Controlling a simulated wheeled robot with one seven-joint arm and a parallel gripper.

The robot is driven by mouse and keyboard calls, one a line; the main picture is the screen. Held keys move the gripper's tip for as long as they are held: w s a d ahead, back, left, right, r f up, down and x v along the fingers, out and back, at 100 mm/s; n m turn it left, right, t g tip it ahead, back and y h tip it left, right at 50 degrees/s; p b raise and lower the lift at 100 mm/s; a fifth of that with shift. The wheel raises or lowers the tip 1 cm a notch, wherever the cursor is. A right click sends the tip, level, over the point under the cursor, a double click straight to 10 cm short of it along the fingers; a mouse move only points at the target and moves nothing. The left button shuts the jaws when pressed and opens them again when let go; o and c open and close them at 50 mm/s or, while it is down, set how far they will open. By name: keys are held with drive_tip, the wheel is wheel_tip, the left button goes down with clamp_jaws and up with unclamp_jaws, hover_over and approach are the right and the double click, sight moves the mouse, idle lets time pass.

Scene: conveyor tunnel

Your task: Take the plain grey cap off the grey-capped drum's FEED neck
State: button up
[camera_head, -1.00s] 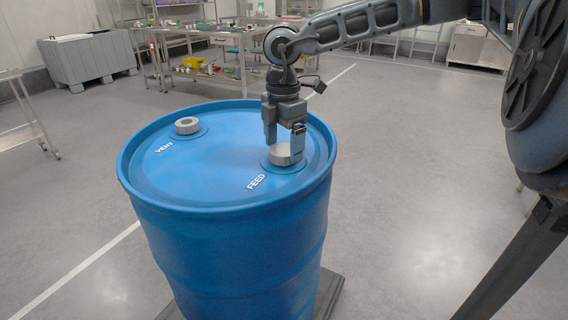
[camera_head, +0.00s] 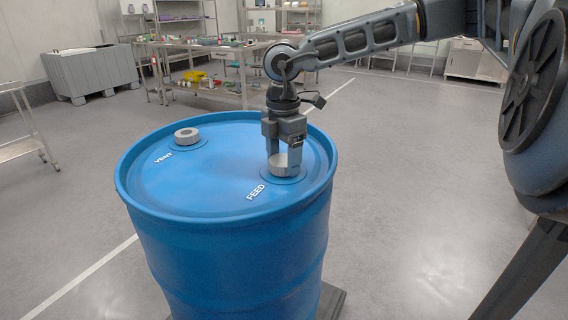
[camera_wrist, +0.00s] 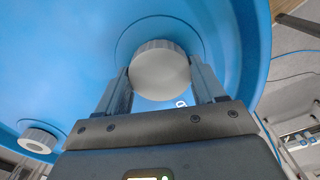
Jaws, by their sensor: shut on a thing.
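The blue drum (camera_head: 225,225) stands upright with two necks on its lid, marked VENT and FEED. The plain grey cap (camera_head: 281,168) sits at the FEED neck, on the right of the lid; it also shows in the wrist view (camera_wrist: 160,72). My gripper (camera_head: 284,160) points straight down over FEED and is shut on this cap, one finger on each side of it. The wrist view shows my fingers (camera_wrist: 160,85) against the cap's ribbed rim. The neck under the cap is hidden.
The drum stands on a dark base (camera_head: 330,300). A raised rim runs around its lid. A steel bench (camera_head: 215,60) with several items and a grey bin (camera_head: 90,70) stand behind. The floor right of the drum is clear.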

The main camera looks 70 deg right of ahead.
drive_tip(key=shift+f+n+b, duration=0.1)
drive_tip(key=shift+n+b, duration=0.65)
drive_tip(key=shift+n, duration=0.65)
drive_tip(key=shift+c, duration=0.3)
drive_tip(key=shift+n+b, duration=0.3)
drive_tip(key=shift+n, duration=0.9)
drive_tip(key=n+b, duration=0.1)
drive_tip(key=n, duration=0.2)
drive_tip(key=shift+n, duration=1.1)
drive_tip(key=shift+b, duration=0.3)
drive_tip(key=n+b, duration=0.1)
drive_tip(key=n, duration=0.4)
